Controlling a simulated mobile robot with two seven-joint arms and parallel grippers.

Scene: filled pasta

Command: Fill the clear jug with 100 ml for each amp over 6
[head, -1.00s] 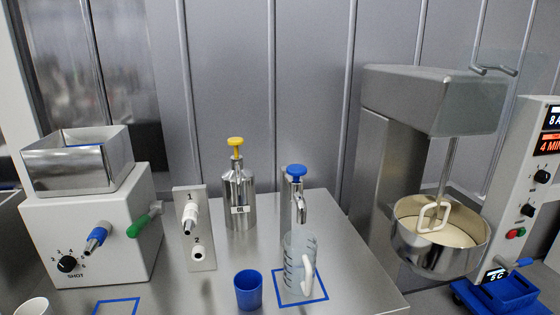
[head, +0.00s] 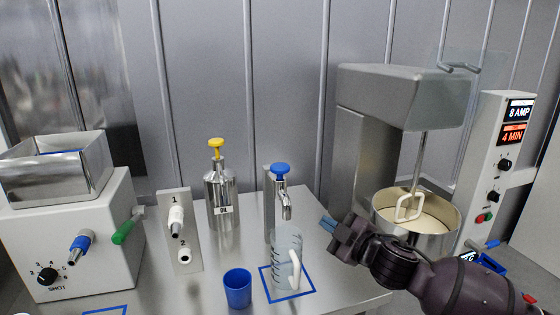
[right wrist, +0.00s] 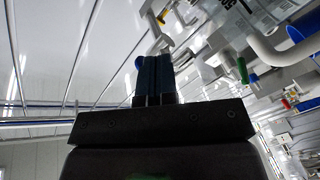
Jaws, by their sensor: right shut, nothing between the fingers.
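The clear jug (head: 284,245) stands upright inside a blue square outline on the steel table, under the spout of a blue-knobbed tap (head: 280,170). It has dark level marks and a white handle, and no liquid is visible in it. A display (head: 519,110) at the right reads 8 AMP, and the one below it (head: 513,134) reads 4 MIN. My right gripper (head: 327,222) is shut and empty, to the right of the jug and apart from it. Its blue fingers also show in the right wrist view (right wrist: 155,80). My left gripper is not in view.
A blue cup (head: 238,288) stands left of the jug. Behind are an oil bottle (head: 221,195) with a yellow pump and a panel (head: 180,230) with nozzles 1 and 2. A mixer (head: 400,95) with a bowl stands right; a SHOT machine (head: 75,235) stands left.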

